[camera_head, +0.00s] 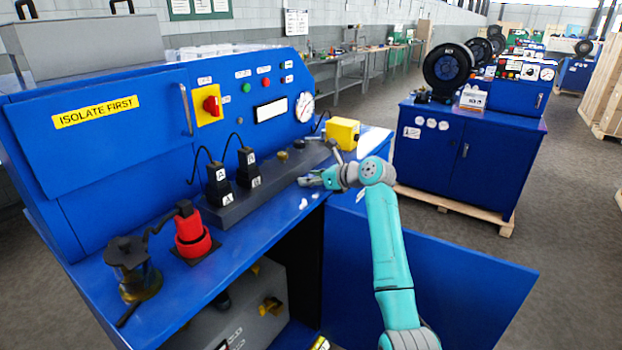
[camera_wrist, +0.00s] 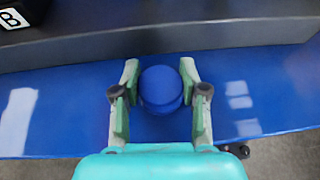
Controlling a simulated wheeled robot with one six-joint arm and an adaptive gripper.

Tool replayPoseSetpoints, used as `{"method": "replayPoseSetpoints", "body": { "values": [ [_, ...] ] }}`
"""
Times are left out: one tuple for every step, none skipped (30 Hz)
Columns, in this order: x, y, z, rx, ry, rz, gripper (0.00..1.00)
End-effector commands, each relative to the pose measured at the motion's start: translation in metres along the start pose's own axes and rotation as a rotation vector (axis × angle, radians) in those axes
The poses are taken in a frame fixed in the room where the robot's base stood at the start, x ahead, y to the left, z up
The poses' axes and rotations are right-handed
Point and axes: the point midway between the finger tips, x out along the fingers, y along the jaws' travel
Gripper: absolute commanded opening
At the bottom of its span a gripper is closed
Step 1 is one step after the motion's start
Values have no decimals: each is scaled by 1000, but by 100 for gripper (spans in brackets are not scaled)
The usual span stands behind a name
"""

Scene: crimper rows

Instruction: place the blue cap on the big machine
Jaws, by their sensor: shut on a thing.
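The blue cap (camera_wrist: 160,88) is round and sits between the two fingers of my gripper (camera_wrist: 160,76) in the wrist view. The fingers are shut on its left and right sides. In the head view my gripper (camera_head: 311,181) is at the front edge of the big machine's (camera_head: 135,145) work surface, near the right end of a long dark block (camera_head: 262,192). The cap cannot be made out there. In the wrist view the cap is over the blue front strip; whether it touches that surface I cannot tell.
Two black connectors marked A (camera_head: 218,186) and B (camera_head: 248,168) stand on the dark block. A red device (camera_head: 191,235) and a dark jar (camera_head: 133,270) stand to the left. A yellow box (camera_head: 342,132) stands behind my gripper. A smaller blue machine (camera_head: 465,150) is at the right.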

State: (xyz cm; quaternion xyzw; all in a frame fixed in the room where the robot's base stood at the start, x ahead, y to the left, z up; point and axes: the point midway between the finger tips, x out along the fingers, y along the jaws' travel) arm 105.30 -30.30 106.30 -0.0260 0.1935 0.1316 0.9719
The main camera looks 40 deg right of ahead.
Motion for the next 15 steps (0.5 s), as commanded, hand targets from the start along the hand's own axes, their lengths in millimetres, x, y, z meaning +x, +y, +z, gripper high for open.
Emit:
{"method": "replayPoseSetpoints", "body": {
  "values": [
    [0, 0, 1, -1, -1, 0, 29],
    [0, 0, 1, -1, -1, 0, 29],
    [0, 0, 1, -1, -1, 0, 29],
    [0, 0, 1, 0, -1, 0, 29],
    [0, 0, 1, 0, 0, 0, 29],
    [0, 0, 0, 0, 0, 0, 29],
    [0, 0, -1, 0, 0, 0, 29],
    [0, 0, -1, 0, 0, 0, 46],
    [0, 0, -1, 0, -1, 0, 56],
    [0, 0, -1, 0, -1, 0, 63],
    [0, 0, -1, 0, 0, 0, 68],
    [0, 0, -1, 0, 0, 0, 68],
    [0, 0, -1, 0, -1, 0, 68],
    [0, 0, -1, 0, 0, 0, 68],
    [0, 0, -1, 0, 0, 0, 68]
  ]
}}
